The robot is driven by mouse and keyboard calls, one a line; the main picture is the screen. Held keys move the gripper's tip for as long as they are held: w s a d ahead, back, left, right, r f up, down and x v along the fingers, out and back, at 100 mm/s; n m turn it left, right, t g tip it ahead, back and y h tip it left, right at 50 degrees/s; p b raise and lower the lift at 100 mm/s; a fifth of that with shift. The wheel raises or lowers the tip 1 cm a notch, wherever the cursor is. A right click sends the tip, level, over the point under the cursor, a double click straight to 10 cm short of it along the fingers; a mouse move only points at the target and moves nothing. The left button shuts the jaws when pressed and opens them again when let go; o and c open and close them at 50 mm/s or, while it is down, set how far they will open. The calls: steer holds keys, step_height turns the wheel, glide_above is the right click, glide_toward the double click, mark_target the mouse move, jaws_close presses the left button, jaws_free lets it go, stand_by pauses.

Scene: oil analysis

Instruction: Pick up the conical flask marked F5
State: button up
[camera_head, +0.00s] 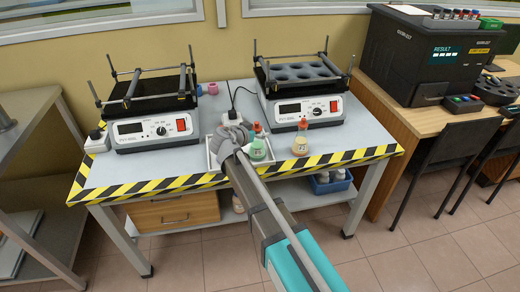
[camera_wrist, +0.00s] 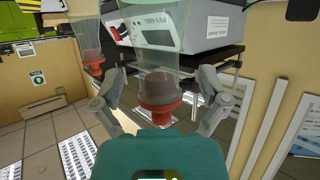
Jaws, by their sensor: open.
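In the wrist view, which looks upside down, a clear conical flask (camera_wrist: 160,50) with a red-orange stopper (camera_wrist: 160,108) is between the open fingers of my gripper (camera_wrist: 163,92). I see a gap on each side of it. A second stoppered flask (camera_wrist: 92,35) stands to its left. In the head view, my gripper (camera_head: 232,137) is over the white tray on the table. A flask with green contents (camera_head: 258,150) is just right of it, and a pale yellowish flask (camera_head: 300,146) is further right. No F5 marking is readable on any flask.
The white tray (camera_head: 213,160) lies under my gripper. Yellow-black tape (camera_head: 140,188) marks the front edge. A black machine (camera_head: 425,60) is on the right table.

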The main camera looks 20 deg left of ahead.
steer(key=shift+c, duration=0.2)
jaws_close()
stand_by(0.4)
steer(key=shift+r, duration=0.25)
step_height(320, 180, up, 2)
steer(key=p, duration=0.2)
steer(key=shift+r+p, duration=0.1)
steer(key=shift+p, duration=0.25)
steer(key=s+a+r+p, duration=0.3)
steer(key=s+r+p, duration=0.7)
steer(key=s, duration=0.3)
steer(key=shift+s+r, duration=0.2)
steer(key=shift+s, duration=0.1)
